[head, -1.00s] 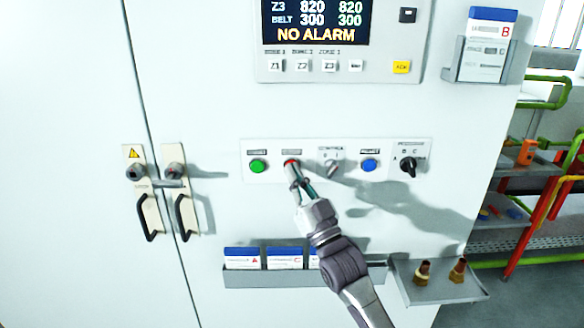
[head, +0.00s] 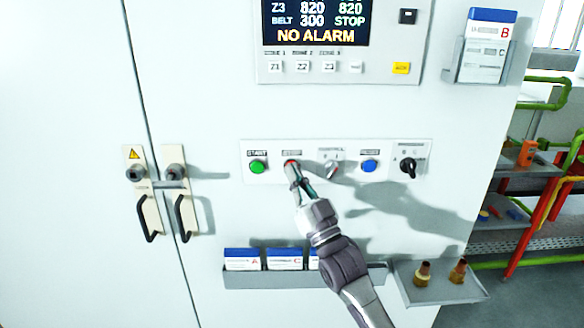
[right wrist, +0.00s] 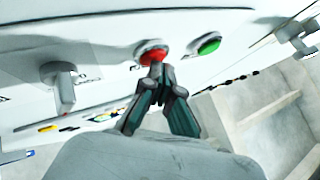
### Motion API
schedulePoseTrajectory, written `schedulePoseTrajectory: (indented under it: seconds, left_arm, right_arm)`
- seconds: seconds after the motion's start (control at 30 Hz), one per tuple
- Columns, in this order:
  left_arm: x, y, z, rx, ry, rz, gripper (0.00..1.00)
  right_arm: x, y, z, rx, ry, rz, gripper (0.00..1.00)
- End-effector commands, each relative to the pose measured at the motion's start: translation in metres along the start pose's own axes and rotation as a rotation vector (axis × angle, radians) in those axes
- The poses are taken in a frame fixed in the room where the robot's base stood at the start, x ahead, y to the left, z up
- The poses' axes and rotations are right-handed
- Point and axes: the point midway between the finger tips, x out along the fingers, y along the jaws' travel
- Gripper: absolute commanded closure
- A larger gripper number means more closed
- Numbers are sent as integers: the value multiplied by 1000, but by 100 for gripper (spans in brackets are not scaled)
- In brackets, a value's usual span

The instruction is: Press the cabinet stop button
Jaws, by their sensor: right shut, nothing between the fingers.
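The red stop button (head: 291,162) sits on the cabinet's white control strip, under a label reading STOP, and is partly hidden by my fingertips. My right gripper (head: 294,172) is shut and empty, with its fingertips at the button. In the right wrist view the red button (right wrist: 152,54) shows just beyond the closed fingertips (right wrist: 158,68), which appear to touch it. The display (head: 315,20) above reads BELT 300 STOP and NO ALARM. My left gripper is not in view.
The green start button (head: 258,167) is left of the stop button. A grey selector (head: 331,170), blue button (head: 369,166) and black knob (head: 407,166) are to the right. A card holder (head: 270,279) and a small shelf with brass parts (head: 440,287) are below.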

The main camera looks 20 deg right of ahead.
Motion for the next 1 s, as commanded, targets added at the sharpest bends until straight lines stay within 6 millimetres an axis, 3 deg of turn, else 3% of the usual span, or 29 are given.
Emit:
schedulePoseTrajectory:
  seconds: [0.63, 1.0]
  left_arm:
    - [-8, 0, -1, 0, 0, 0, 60]
    - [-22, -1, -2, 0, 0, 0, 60]
  right_arm:
    - [-12, -9, -9, 0, -2, 1, 100]
    - [-37, -27, -27, 1, -2, 1, 100]
